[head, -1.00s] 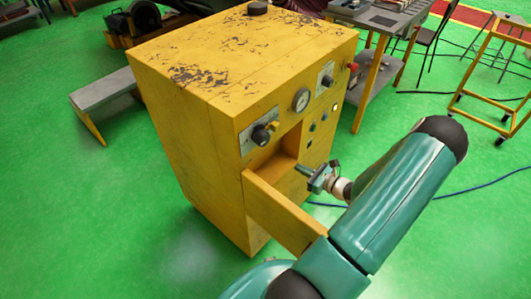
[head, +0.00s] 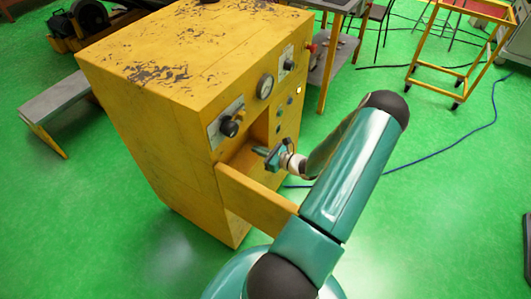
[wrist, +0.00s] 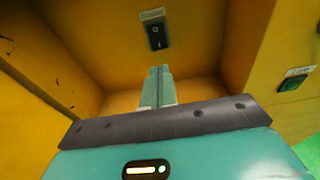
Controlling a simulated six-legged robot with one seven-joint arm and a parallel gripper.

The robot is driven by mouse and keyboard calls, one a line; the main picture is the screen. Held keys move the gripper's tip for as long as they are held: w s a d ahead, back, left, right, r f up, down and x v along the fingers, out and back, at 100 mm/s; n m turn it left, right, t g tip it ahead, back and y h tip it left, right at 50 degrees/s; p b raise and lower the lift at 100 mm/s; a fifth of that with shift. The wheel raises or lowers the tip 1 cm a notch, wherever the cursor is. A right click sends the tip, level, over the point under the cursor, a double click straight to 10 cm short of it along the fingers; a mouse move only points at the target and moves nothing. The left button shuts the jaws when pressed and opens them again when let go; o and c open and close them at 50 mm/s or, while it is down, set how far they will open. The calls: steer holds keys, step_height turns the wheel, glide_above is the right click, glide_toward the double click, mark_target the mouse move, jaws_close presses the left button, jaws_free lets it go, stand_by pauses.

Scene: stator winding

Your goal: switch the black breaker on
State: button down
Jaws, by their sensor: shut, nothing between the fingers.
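The black breaker (wrist: 157,35) is a small dark rocker with pale marks, set on the back wall inside the yellow cabinet's recess, in the upper middle of the wrist view. A small label plate sits just above it. My gripper (wrist: 160,72) is shut and empty, its teal fingers pointing into the recess a little below the breaker in the picture. I cannot tell whether the fingertips touch the wall. In the head view my gripper (head: 262,152) is at the recess opening, and the breaker is hidden there.
The yellow cabinet (head: 150,120) has its door (head: 255,200) swung open beside my arm. A green button (wrist: 290,84) is right of the recess. Green floor (head: 440,220) lies open at right.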

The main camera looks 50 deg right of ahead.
steer(key=w+f, duration=0.1)
steer(key=w, duration=0.7)
steer(key=shift+w+a, duration=0.15)
steer(key=shift+a, duration=0.25)
steer(key=shift+f, duration=0.1)
steer(key=shift+w+t, duration=0.25)
steer(key=shift+t, duration=0.05)
steer(key=shift+s+f, duration=0.1)
steer(key=s+d+f, duration=0.1)
steer(key=s+f, duration=0.1)
steer(key=s, duration=1.1)
steer(key=shift+s, duration=0.35)
steer(key=shift+d, duration=0.1)
